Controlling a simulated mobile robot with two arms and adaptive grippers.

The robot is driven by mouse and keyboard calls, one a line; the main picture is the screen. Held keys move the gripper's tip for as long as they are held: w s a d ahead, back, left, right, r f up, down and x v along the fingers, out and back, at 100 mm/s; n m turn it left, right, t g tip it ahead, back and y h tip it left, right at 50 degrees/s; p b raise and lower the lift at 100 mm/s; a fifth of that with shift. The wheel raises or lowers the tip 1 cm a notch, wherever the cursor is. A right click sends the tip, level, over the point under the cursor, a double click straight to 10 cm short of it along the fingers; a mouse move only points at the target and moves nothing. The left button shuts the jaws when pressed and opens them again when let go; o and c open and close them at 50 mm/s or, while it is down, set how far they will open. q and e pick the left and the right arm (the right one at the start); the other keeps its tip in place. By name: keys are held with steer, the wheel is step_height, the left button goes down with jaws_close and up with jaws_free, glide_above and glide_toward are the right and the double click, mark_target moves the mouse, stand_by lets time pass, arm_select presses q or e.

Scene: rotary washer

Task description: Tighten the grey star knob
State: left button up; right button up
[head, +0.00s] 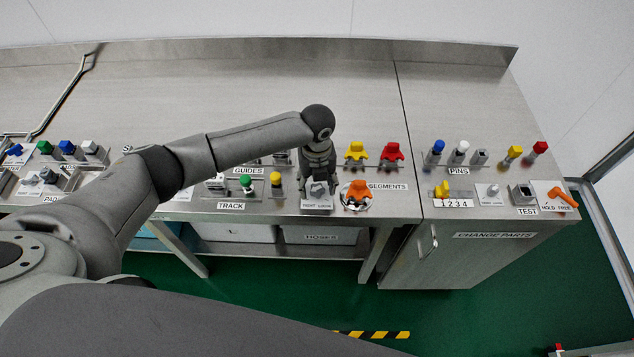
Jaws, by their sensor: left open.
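My left arm reaches in from the left, and its gripper (318,178) points down at the front of the steel bench. The gripper is open. Directly below it, a small grey knob (319,189) shows partly on a plate with a printed label (317,206). It looks like the star knob, but the fingers hide its upper part. I cannot tell whether the fingers touch it. My right gripper is out of view.
An orange knob (357,193) sits close to the right of the gripper. Yellow (356,152) and red (392,152) segments stand behind it. A yellow-topped part (276,182) and a green one (246,183) stand to the left. The bench's back (250,75) is clear.

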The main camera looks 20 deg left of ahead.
mark_target(317, 186)
arm_select(q)
step_height(317, 186, up, 12)
stand_by(0.4)
steer(key=shift+f, duration=0.1)
stand_by(0.3)
